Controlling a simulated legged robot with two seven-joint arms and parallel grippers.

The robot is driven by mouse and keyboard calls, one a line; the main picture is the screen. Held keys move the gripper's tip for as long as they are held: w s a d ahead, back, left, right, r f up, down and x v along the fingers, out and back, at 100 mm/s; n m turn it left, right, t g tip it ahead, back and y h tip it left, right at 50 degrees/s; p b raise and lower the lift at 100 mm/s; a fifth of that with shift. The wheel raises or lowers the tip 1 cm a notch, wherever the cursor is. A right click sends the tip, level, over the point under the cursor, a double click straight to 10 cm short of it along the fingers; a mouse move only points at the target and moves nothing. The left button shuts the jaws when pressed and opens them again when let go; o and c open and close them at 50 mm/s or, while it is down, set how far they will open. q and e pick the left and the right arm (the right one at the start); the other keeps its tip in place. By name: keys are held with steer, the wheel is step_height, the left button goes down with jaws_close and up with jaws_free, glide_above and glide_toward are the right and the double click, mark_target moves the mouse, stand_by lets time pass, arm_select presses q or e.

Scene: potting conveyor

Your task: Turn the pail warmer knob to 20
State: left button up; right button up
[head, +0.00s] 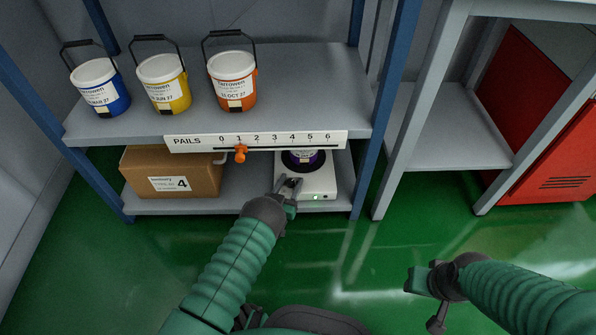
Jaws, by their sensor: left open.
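The pail warmer (320,184) is a white box with a dark round plate, on the lower shelf below the PAILS scale. A purple pail (303,157) stands on it, its top hidden by the upper shelf edge. A small green light (316,197) shows on its front. My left gripper (289,183) is open at the warmer's front left corner. The knob and its markings cannot be made out; the gripper covers that part of the front. I cannot tell whether the fingers touch it. My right gripper (424,299) is open and empty over the green floor.
Blue (103,92), yellow (167,86) and orange (233,82) pails stand on the upper shelf. A cardboard box (205,179) sits left of the warmer. A blue post (372,145) stands right.

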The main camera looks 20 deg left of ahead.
arm_select(q)
steer(key=shift+w, duration=0.2)
steer(key=shift+c, duration=0.5)
jaws_close()
